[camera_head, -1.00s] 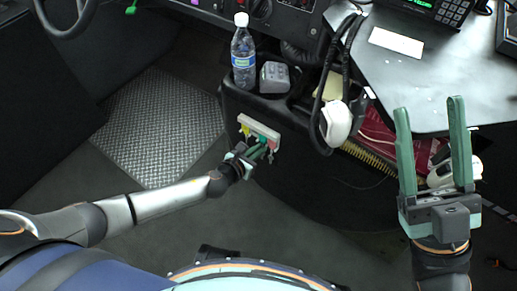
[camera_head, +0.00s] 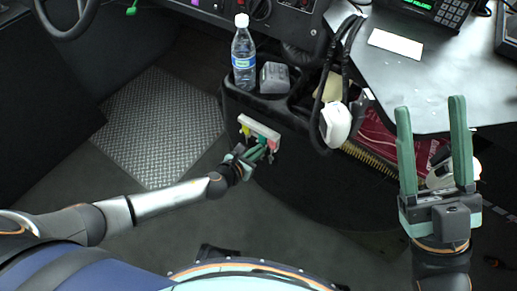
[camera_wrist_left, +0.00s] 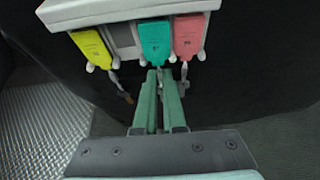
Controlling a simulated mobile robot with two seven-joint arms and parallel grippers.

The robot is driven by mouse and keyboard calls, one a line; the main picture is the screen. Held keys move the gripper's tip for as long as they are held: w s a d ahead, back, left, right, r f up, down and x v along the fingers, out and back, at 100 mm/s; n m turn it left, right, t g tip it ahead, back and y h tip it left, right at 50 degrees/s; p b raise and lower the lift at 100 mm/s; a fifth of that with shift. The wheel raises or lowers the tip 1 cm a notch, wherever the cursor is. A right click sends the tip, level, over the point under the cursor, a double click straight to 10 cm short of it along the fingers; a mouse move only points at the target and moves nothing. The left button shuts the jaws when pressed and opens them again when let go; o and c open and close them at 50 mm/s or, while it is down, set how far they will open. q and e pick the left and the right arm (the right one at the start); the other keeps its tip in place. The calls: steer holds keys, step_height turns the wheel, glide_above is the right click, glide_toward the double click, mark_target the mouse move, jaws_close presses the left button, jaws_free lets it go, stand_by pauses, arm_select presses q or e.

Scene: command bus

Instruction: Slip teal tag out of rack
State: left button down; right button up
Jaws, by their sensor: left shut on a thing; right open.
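The white rack (camera_head: 260,128) is fixed on the dark console side; it also shows in the left wrist view (camera_wrist_left: 122,12). The teal tag (camera_wrist_left: 155,42) sits in the rack between a yellow tag (camera_wrist_left: 92,47) and a pink tag (camera_wrist_left: 188,36). My left gripper (camera_head: 259,150) is at the rack from below. In the left wrist view its fingers (camera_wrist_left: 160,75) are close together at the teal tag's lower end, shut on it; the exact contact is partly hidden. My right gripper (camera_head: 431,105) is open and empty at the right, pointing up, far from the rack.
A water bottle (camera_head: 243,55) and a grey box (camera_head: 275,77) stand on the console above the rack. A white handset (camera_head: 336,124) with a black cable hangs to the right. A grey desk (camera_head: 430,75) lies behind my right gripper. The floor at left is clear.

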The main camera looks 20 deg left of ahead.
arm_select(q)
steer(key=shift+s+a, duration=0.2)
steer(key=shift+s, duration=0.3)
steer(key=shift+s+a, duration=0.15)
steer(key=shift+s, duration=0.3)
steer(key=shift+s+a, duration=0.35)
steer(key=shift+s, duration=0.6)
steer(key=shift+s+a, duration=0.35)
steer(key=shift+s, duration=0.55)
steer(key=shift+s+a, duration=0.35)
steer(key=shift+s, duration=0.6)
steer(key=shift+r, duration=0.15)
